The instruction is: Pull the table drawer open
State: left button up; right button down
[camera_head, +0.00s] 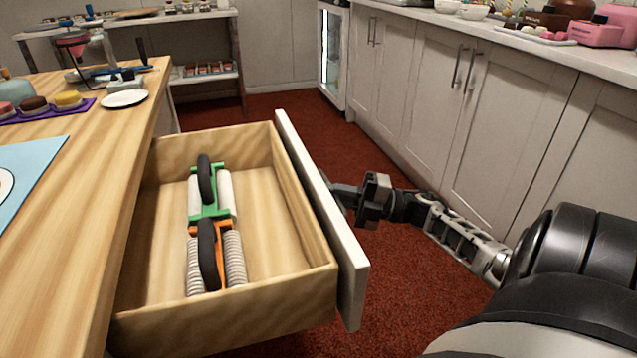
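The table drawer (255,180) stands pulled out from the wooden table (105,200), its inside exposed. Its pale front panel (318,212) faces right. Two rollers lie in it: one with a green frame (209,190) and one with an orange frame (214,258), both with black handles. My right gripper (345,194) is at the outer side of the front panel, around mid-length. Its fingertips are partly hidden by the panel, and no handle shows, so I cannot tell whether it grips one. My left gripper is out of view.
A white plate (124,98), a purple tray (50,114) and a light blue mat (28,170) lie on the table. Pale cabinets (420,95) line the right side, behind my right arm. Red carpet (290,112) is clear beyond the drawer.

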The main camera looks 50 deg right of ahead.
dwell(0.3)
jog(key=c, duration=1.5)
grip_release()
jog(key=shift+s+d, duration=0.1)
jog(key=shift+d, duration=0.05)
jog(key=v, duration=1.5)
jog(key=shift+s+d+b, duration=0.25)
jog(key=shift+s+b, duration=0.05)
